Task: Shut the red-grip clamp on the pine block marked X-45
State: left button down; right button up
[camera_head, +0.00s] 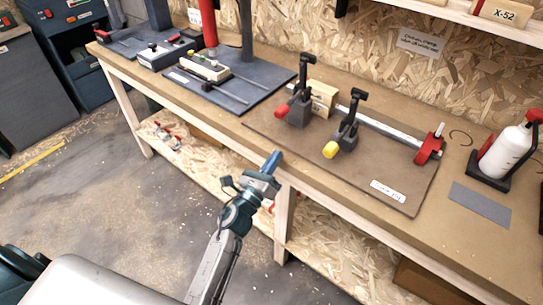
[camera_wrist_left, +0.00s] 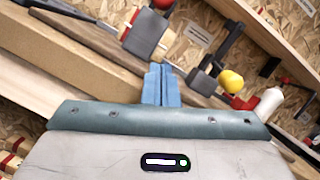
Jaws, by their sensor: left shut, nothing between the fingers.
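The red-grip clamp (camera_head: 298,108) stands on a brown board on the bench, with a grey base, a tall black upright part and a red grip pointing toward the front left. The pine block (camera_head: 323,94) is just behind and right of it; its pale label is too small to read. I cannot tell whether the clamp touches the block. My left gripper (camera_head: 272,162) is shut and empty at the bench's front edge, in front of and below the clamp. In the left wrist view, the shut blue fingers (camera_wrist_left: 162,84) point toward the clamp (camera_wrist_left: 146,34), whose red grip is cut by the top edge.
A similar yellow-grip clamp (camera_head: 344,138) stands to the right. A metal bar with a red end stop (camera_head: 429,149) runs behind it. A white bottle (camera_head: 507,150) stands at the right.

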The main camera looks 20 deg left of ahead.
pick_arm(q)
jog(key=p+x, duration=0.1)
jog(key=x, duration=0.5)
jog(key=shift+w+r+p, duration=0.1)
jog(key=shift+r+p, duration=0.1)
jog(key=shift+p, duration=0.15)
jog(key=shift+w+a+r+p, duration=0.2)
jog(key=shift+w+r+p, duration=0.1)
jog(key=shift+r+p, duration=0.35)
jog(key=shift+w+a+r+p, duration=0.25)
jog(key=shift+r+p, duration=0.35)
jog(key=shift+a+r+p, duration=0.35)
jog(key=shift+r, duration=0.15)
pick_arm(e)
jog(key=r, duration=0.1)
jog(key=s+r, duration=0.1)
jog(key=r, duration=0.3)
jog(key=shift+s+a, duration=0.15)
jog(key=shift+a, duration=0.2)
jog(key=shift+w+d, duration=0.1)
jog(key=shift+w, duration=0.1)
